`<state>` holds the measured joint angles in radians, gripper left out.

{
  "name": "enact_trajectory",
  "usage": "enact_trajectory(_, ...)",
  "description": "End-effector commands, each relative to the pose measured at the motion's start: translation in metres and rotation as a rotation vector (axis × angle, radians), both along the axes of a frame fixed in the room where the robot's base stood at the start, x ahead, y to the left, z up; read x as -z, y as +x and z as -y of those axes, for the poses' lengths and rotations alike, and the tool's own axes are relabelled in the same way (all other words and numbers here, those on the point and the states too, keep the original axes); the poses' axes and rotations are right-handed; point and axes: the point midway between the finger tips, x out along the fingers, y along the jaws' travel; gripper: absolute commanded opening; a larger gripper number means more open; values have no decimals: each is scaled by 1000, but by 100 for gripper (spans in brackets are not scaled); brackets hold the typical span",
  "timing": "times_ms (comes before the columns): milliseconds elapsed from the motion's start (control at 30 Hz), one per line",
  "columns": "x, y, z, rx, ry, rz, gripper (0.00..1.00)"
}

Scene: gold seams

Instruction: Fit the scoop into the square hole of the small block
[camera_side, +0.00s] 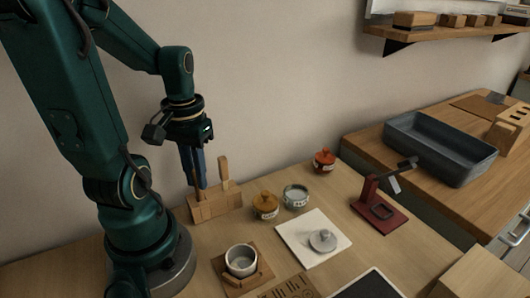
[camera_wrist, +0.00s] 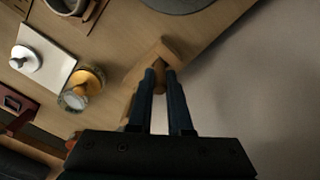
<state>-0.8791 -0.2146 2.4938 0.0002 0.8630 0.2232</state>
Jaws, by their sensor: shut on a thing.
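The small block (camera_side: 217,205) is pale wood and sits on the table beside my base, close to the wall. An upright flat wooden piece (camera_side: 224,172) stands at its right part. My gripper (camera_side: 199,183) points down over the left part of the block and is shut on a thin brown wooden piece, likely the scoop (camera_wrist: 160,80). In the wrist view it shows between the fingertips (camera_wrist: 160,74), in front of the block (camera_wrist: 175,49). The fingers hide much of the scoop, and the square hole is not clear. I cannot tell whether the scoop's lower end is in the hole.
Right of the block stand a yellow lidded jar (camera_side: 265,206), a pale green jar (camera_side: 296,196) and a red jar (camera_side: 324,160). In front are a cup (camera_side: 241,260) on a wooden tray and a white board (camera_side: 300,250) with a grey lid. A dark red stand (camera_side: 378,212) is farther right.

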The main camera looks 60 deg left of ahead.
Motion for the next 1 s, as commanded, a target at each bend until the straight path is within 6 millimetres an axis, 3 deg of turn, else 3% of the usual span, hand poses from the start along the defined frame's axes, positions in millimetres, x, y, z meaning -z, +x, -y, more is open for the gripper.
enact_trajectory(367, 1, 0, 0, 0, 0, 0, 0)
enact_trajectory(400, 1, 0, 0, 0, 0, 0, 25)
enact_trajectory(467, 1, 0, 0, 0, 0, 0, 48)
enact_trajectory(500, 1, 0, 0, 0, 0, 0, 52)
enact_trajectory(1000, 0, 0, 0, 0, 1, 1, 52)
